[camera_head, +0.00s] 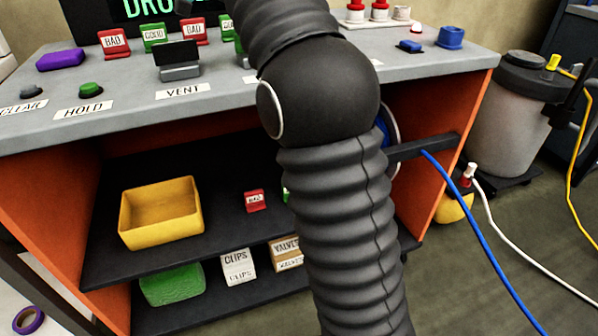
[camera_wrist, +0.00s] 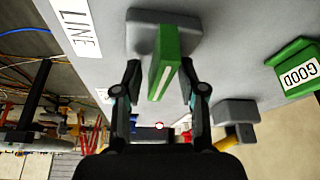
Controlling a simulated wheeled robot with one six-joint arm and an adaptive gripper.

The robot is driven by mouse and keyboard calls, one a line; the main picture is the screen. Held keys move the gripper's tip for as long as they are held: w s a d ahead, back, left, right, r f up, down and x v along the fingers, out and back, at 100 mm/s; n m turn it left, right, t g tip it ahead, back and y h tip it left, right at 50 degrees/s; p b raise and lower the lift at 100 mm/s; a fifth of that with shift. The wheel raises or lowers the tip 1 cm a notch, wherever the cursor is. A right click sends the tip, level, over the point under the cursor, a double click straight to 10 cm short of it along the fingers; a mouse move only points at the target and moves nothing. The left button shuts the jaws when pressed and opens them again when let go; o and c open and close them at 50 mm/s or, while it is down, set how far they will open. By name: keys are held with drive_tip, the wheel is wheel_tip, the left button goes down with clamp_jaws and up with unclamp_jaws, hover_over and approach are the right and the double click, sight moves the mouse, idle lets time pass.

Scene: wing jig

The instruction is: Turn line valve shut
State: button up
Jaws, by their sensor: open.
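In the wrist view, the line valve shows as a green bar-shaped handle (camera_wrist: 164,62) on a grey base (camera_wrist: 143,22), beside a white LINE label (camera_wrist: 78,25). My gripper (camera_wrist: 160,80) is open. Its two fingers stand on either side of the green handle, with a gap visible at each side. The handle's far end runs toward the base.
On the grey bench (camera_head: 225,105) are a VENT label (camera_head: 182,91), a green HOLD button (camera_head: 91,89) and several BAD and GOOD tags. A green GOOD tag (camera_wrist: 297,68) and a grey block (camera_wrist: 236,111) stand near my gripper. A yellow bin (camera_head: 160,240) sits on the shelf.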

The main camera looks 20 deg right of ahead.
drive_tip(key=n, duration=0.2)
drive_tip(key=n+t, duration=0.1)
drive_tip(key=n, duration=0.1)
drive_tip(key=shift+t+y, duration=0.3)
drive_tip(key=n+t+y, duration=0.1)
drive_tip(key=n, duration=0.4)
drive_tip(key=n+y, duration=0.1)
drive_tip(key=n, duration=0.2)
drive_tip(key=shift+f+t+y+b, duration=0.1)
drive_tip(key=shift+t+y+b, duration=0.2)
drive_tip(key=shift+t+b, duration=0.1)
drive_tip(key=n+y+b, duration=0.1)
drive_tip(key=n+b, duration=0.1)
drive_tip(key=n, duration=0.1)
drive_tip(key=shift+f, duration=0.1)
drive_tip(key=p+v, duration=0.3)
drive_tip(key=v, duration=1.1)
drive_tip(key=s+f+b, duration=0.1)
drive_tip(key=s+f, duration=0.5)
drive_tip(key=f, duration=0.4)
drive_tip(key=s+f+b, duration=0.1)
drive_tip(key=s+f, duration=0.6)
drive_tip(key=f, duration=0.3)
drive_tip(key=s+f+t+b, duration=0.1)
drive_tip(key=s+f, duration=0.6)
drive_tip(key=f, duration=0.3)
drive_tip(key=shift+f+b, duration=0.4)
drive_tip(key=shift+d, duration=0.1)
